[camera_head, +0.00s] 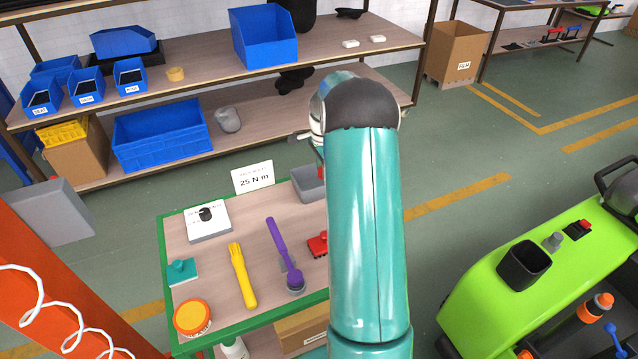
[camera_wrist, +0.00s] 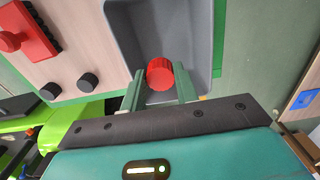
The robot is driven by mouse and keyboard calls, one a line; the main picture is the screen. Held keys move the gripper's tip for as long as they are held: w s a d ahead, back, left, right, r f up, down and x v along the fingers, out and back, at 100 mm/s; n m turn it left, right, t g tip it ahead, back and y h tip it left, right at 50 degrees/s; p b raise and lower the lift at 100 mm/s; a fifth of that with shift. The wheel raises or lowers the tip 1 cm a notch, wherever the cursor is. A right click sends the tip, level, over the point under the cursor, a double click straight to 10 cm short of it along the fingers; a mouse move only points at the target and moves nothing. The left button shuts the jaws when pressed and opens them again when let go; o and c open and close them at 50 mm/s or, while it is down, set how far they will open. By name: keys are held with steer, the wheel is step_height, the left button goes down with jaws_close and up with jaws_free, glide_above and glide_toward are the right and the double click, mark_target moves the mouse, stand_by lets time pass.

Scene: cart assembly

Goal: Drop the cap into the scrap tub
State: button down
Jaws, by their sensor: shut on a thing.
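The red ribbed cap (camera_wrist: 160,72) is between the two green fingers of my gripper (camera_wrist: 159,84) in the wrist view. The gripper is shut on it. The grey scrap tub (camera_wrist: 198,30) lies behind the cap in that view, and the cap shows against its inside. I cannot tell how high the cap is held. In the head view the tub (camera_head: 307,186) stands at the right back of the green-edged table, partly hidden by my arm. My gripper is mostly hidden there too.
A red part (camera_wrist: 28,32) and two black knobs (camera_wrist: 88,83) lie beside the tub. A yellow tool (camera_head: 242,276), a purple tool (camera_head: 277,240) and a 25 N m card (camera_head: 253,178) are on the table. A green cart (camera_head: 500,277) stands at right.

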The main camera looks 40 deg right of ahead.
steer(key=c, duration=1)
jaws_free()
step_height(320, 180, up, 14)
